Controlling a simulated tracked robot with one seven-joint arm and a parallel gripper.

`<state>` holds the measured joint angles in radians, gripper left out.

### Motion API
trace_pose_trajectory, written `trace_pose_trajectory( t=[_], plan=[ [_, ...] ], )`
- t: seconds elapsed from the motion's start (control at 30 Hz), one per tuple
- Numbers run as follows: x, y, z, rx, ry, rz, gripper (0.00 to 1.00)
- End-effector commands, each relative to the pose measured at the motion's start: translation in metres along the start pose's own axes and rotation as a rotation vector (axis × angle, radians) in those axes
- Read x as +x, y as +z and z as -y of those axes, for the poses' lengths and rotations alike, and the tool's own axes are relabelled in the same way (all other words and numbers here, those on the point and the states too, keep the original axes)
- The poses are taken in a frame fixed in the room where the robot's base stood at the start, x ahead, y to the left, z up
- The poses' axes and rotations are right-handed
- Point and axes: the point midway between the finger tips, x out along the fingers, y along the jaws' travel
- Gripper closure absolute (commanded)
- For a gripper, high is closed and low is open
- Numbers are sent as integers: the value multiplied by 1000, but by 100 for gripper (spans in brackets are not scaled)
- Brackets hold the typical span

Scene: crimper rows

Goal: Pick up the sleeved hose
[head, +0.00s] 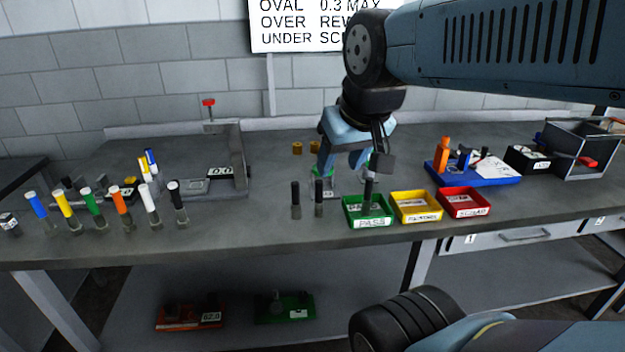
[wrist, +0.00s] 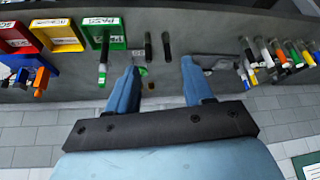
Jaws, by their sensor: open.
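Two dark upright hose pieces stand side by side on the bench, a left one (head: 295,200) and a right one (head: 319,198). They also show in the wrist view, one at the left (wrist: 148,46) and one at the right (wrist: 166,46). A third dark hose (head: 369,193) stands upright in the green PASS tray (head: 385,220). I cannot tell which is the sleeved hose. My gripper (head: 342,172) points down behind these pieces, open and empty. In the wrist view its fingertips (wrist: 160,67) are spread wide, and the two bench pieces appear beyond the gap.
Yellow (head: 416,217) and red (head: 466,212) trays adjoin the green one. Several colour-banded hoses (head: 92,208) stand at left, near a gauge stand (head: 230,165). Brass pieces (head: 297,148) lie behind my gripper. A blue holder (head: 485,175) and a grey bin (head: 575,160) are at right.

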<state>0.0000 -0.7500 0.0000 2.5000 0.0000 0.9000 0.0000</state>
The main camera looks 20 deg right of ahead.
Motion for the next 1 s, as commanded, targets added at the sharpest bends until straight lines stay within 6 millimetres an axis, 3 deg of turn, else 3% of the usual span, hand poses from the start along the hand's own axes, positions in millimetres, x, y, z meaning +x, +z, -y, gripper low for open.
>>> trace_pose_trajectory(
  t=[0.37, 0.67, 1.0],
  plan=[
    [1, -6, 0, -13, 0, 14, 47],
    [25, -54, 2, -128, -9, 131, 47],
    [72, -110, 3, -280, -40, 282, 47]
  ],
)
